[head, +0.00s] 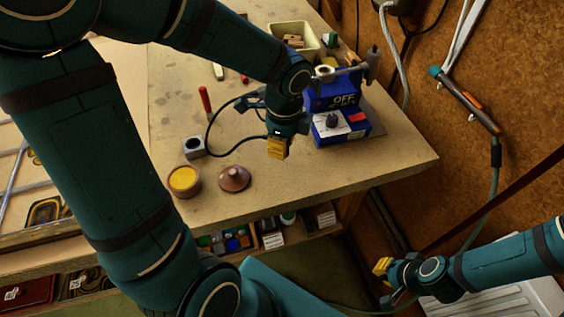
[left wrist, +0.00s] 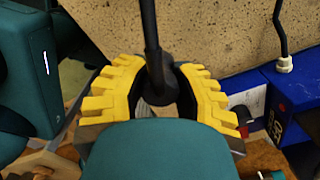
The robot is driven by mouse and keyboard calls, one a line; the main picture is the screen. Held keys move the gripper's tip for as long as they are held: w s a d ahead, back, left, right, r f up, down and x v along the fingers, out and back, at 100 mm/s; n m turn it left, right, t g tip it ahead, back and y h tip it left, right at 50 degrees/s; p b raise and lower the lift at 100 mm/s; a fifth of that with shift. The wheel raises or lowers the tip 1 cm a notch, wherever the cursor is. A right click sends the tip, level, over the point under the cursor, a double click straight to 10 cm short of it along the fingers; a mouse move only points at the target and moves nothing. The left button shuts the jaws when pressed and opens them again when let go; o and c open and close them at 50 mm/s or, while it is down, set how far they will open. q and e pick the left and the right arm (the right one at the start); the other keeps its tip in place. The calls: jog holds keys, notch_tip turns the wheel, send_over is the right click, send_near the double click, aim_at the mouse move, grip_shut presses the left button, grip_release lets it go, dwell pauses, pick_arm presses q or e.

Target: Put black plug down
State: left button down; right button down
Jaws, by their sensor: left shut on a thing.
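My left gripper (head: 278,148) is shut on the black plug, just above the wooden bench. The fingers mostly hide the plug in the head view. In the left wrist view the black plug (left wrist: 155,65) sits between the yellow finger pads of the left gripper (left wrist: 158,95), with its stem pointing up the picture. A black cord (head: 207,135) loops left of the gripper over the bench. My right gripper (head: 384,282) is at the lower right, away from the bench, with its fingers apart and nothing seen between them.
A blue unit marked OFF (head: 341,120) stands just right of the left gripper. A grey block with a hole (head: 194,147), a yellow-filled pot (head: 184,181) and a brown cone-shaped thing (head: 235,178) are near the left front. The bench's right front corner (head: 400,165) is clear.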

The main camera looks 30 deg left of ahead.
aim_at(282, 170)
pick_arm(q)
jog(key=shift+f+b, duration=0.9)
jog(key=shift+f, duration=2.4)
jog(key=shift+f, duration=0.15)
jog(key=c, duration=0.8)
grip_release()
jog(key=shift+o, duration=0.2)
